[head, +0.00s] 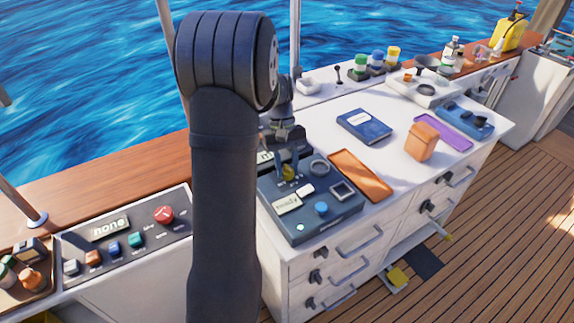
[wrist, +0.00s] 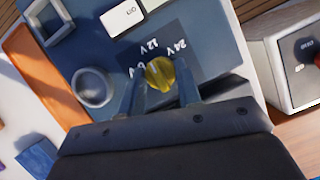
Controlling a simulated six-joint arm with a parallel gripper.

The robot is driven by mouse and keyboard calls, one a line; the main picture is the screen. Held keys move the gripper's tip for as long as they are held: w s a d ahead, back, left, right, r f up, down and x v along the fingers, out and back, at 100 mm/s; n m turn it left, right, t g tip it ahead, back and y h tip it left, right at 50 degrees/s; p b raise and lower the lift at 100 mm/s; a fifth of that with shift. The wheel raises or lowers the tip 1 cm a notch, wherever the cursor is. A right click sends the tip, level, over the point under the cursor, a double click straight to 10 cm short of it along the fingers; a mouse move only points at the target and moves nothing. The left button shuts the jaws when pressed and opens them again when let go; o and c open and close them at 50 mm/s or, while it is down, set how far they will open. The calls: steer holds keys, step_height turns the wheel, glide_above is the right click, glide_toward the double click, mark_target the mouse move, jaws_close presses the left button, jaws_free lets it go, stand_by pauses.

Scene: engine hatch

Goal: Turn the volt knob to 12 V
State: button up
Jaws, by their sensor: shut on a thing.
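The volt knob (wrist: 160,73) is a round yellow dial on a dark label patch of a blue-grey panel. In the wrist view "12 V" and "24 V" are printed beside it, and another mark is partly covered by a finger. My gripper (wrist: 160,90) has its two fingers on either side of the knob and is shut on it. In the head view the knob (head: 288,172) shows small between the fingertips of my gripper (head: 288,165), on the panel (head: 335,215). I cannot tell which mark the knob points at.
A blue button (head: 321,208), a "ready" display (head: 288,203) and a grey ring (head: 319,168) sit close by on the panel. An orange tray (head: 361,176) lies along its right side. A blue book (head: 364,126) lies farther back on the white counter.

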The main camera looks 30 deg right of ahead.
stand_by(0.3)
steer(key=o, duration=1)
steer(key=v, duration=1.7)
steer(key=shift+r, duration=0.2)
steer(key=shift+f, duration=0.1)
steer(key=x, duration=1.7)
steer(key=shift+f, duration=0.15)
